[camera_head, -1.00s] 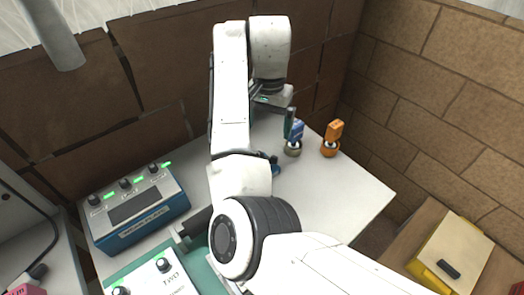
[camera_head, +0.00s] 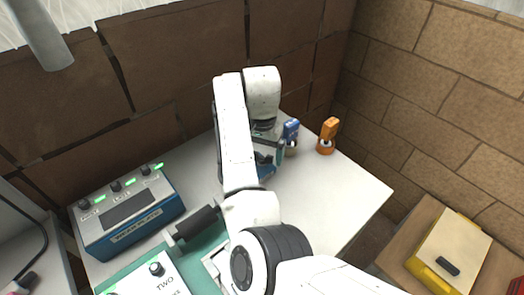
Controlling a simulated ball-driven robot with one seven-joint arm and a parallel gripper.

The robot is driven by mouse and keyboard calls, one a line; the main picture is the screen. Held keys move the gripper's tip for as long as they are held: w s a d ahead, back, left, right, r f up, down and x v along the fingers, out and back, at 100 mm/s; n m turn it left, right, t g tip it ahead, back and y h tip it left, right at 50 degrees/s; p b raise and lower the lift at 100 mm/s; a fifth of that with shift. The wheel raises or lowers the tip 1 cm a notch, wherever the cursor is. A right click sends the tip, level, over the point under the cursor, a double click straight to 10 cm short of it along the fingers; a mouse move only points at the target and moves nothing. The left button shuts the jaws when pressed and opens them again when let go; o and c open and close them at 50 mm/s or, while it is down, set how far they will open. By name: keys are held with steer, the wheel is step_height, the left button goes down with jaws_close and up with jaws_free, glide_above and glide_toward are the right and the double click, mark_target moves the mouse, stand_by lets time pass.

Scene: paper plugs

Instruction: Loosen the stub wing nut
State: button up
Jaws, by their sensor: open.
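I cannot pick out a stub wing nut for sure; my arm covers the middle of the table. My gripper (camera_head: 270,155) is at the far part of the white table (camera_head: 345,195), low and mostly seen from behind my wrist. Its jaws are open, and I see nothing held in them. A blue item (camera_head: 266,171) shows just below the gripper, partly hidden by it; I cannot tell whether they touch. A blue-topped piece (camera_head: 291,130) stands just right of the gripper, its lower part partly covered. An orange piece (camera_head: 327,135) on a round orange base stands further right.
A blue box with knobs and green lights (camera_head: 128,211) stands at left. A black cylinder (camera_head: 196,223) lies near a teal-edged panel marked TWO (camera_head: 155,285). A yellow case (camera_head: 450,252) lies on a brown surface at right. Brick walls close the back and right. The table's right part is clear.

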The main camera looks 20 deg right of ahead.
steer(key=c, duration=1)
steer(key=n+p, duration=0.1)
steer(key=p, duration=0.2)
steer(key=shift+r, duration=0.4)
steer(key=shift+c, duration=0.2)
steer(key=n+p, duration=0.2)
steer(key=p, duration=0.1)
steer(key=shift+f+n, duration=0.1)
steer(key=shift+n, duration=0.3)
steer(key=shift+f+n+p, duration=0.25)
steer(key=shift+n+p, duration=0.05)
steer(key=shift+n, duration=0.3)
steer(key=o, duration=1)
steer(key=shift+o, duration=0.2)
steer(key=shift+r, duration=0.1)
